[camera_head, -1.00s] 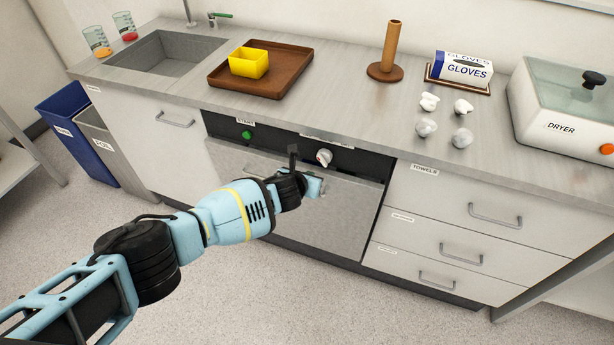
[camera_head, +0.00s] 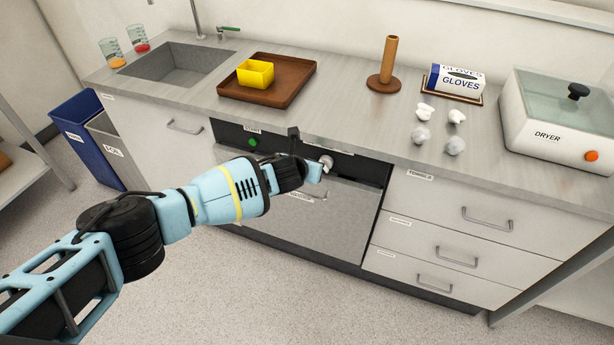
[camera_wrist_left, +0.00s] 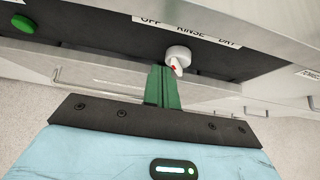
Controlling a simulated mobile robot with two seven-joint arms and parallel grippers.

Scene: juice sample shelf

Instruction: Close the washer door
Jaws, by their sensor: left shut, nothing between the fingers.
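The washer door (camera_head: 328,218) is a grey front panel under the counter, below a black control panel (camera_head: 357,166). A dark strip shows along its top edge at the right; I cannot tell whether it is fully flush. My arm hides the door's upper left. The panel carries a green button (camera_head: 252,142) and a white dial (camera_head: 327,162). My left gripper (camera_head: 321,170) is in front of the panel, close to the dial. In the left wrist view its green fingers (camera_wrist_left: 162,86) are together and empty, just below the dial (camera_wrist_left: 178,58). My right gripper is not in view.
Drawers (camera_head: 455,225) flank the washer at the right, a cabinet (camera_head: 160,145) at the left. The counter above holds a brown tray (camera_head: 300,85), a glove box (camera_head: 455,82) and a dryer (camera_head: 545,125). Blue (camera_head: 80,135) and grey bins stand at the left.

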